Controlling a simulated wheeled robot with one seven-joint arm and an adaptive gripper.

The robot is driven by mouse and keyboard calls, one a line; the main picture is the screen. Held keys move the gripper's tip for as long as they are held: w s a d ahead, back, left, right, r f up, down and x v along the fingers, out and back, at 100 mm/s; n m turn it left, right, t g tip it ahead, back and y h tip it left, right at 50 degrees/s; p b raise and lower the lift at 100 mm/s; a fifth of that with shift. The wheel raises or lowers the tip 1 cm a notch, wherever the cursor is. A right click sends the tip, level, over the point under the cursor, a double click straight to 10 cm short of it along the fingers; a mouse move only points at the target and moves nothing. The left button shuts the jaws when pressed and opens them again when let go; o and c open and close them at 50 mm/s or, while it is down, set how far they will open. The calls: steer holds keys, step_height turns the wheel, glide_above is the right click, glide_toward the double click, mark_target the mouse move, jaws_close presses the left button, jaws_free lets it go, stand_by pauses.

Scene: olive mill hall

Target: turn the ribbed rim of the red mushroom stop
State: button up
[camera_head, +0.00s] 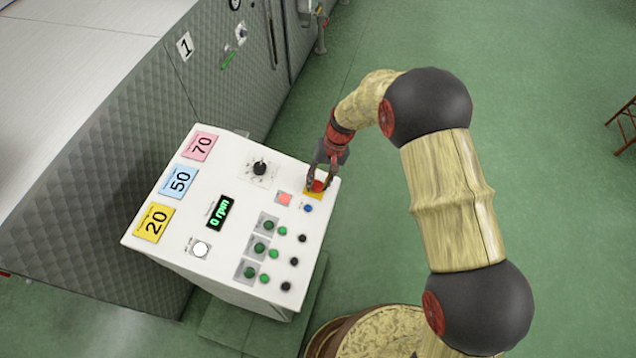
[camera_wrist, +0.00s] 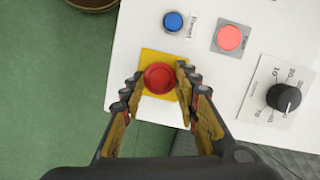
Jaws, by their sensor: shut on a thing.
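The red mushroom stop (camera_head: 318,186) sits on a yellow square plate at the panel's upper right corner. In the wrist view the red mushroom stop (camera_wrist: 159,78) shows as a round red cap between my fingertips. My gripper (camera_head: 318,180) reaches down over it, and in the wrist view my gripper (camera_wrist: 158,85) has one finger on each side of the cap, shut on its rim. The yellow plate (camera_wrist: 148,56) shows behind the cap. The exact finger contact and the ribs are too small to make out.
A large grey machine (camera_head: 110,150) stands behind. Green floor (camera_head: 560,200) lies open at right.

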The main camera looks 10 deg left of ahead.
stand_by(0.3)
steer(key=o, duration=1.2)
steer(key=shift+c, duration=0.2)
steer(key=v, duration=1.2)
steer(key=shift+w+f, duration=0.1)
